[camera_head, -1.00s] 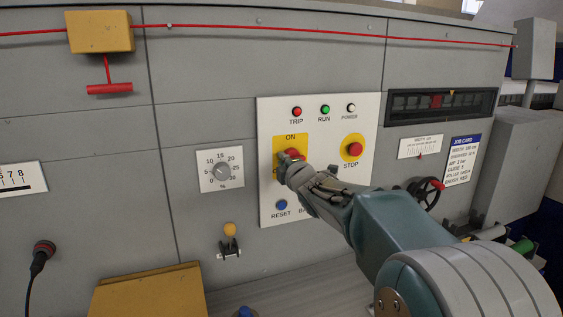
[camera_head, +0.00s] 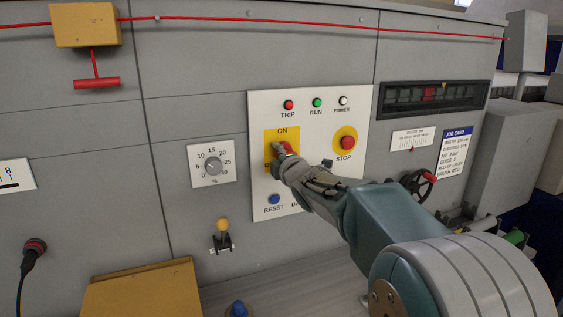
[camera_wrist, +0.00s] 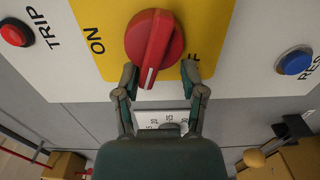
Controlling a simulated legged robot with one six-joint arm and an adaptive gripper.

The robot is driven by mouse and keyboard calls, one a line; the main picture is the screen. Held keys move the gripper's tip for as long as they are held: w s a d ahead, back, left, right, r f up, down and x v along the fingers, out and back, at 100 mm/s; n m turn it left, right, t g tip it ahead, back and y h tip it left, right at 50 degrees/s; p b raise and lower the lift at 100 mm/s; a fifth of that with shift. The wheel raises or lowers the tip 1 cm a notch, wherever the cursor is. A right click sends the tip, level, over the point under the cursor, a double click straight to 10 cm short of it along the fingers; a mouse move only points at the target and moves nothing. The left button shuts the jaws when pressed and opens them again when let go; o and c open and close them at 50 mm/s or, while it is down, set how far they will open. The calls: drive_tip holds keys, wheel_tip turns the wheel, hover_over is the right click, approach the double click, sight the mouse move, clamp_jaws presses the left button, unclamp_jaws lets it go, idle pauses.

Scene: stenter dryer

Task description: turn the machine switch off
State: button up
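The machine switch is a red rotary knob (camera_wrist: 154,36) on a yellow plate (camera_wrist: 104,14), with ON at its left and a partly hidden label ending in F at its right in the wrist view. Its ridge, with a white line, points down there, between the two labels. My gripper (camera_wrist: 160,68) is open, with one finger on each side of the ridge's lower end. The left finger is very close to the ridge; I cannot tell if it touches. The right finger stands apart. In the head view, my gripper (camera_head: 277,158) partly covers the knob (camera_head: 286,148) and the lower label.
A red STOP button (camera_head: 347,142) sits right of the switch, and a blue RESET button (camera_head: 274,199) below it. TRIP, RUN and POWER lamps (camera_head: 317,102) are above. A percent dial (camera_head: 213,166) is at the left, with a yellow-knobbed lever (camera_head: 222,225) under it.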

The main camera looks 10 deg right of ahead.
drive_tip(key=s+d, duration=0.2)
drive_tip(key=s, duration=0.9)
drive_tip(key=shift+s, duration=0.25)
drive_tip(key=shift+d, duration=0.1)
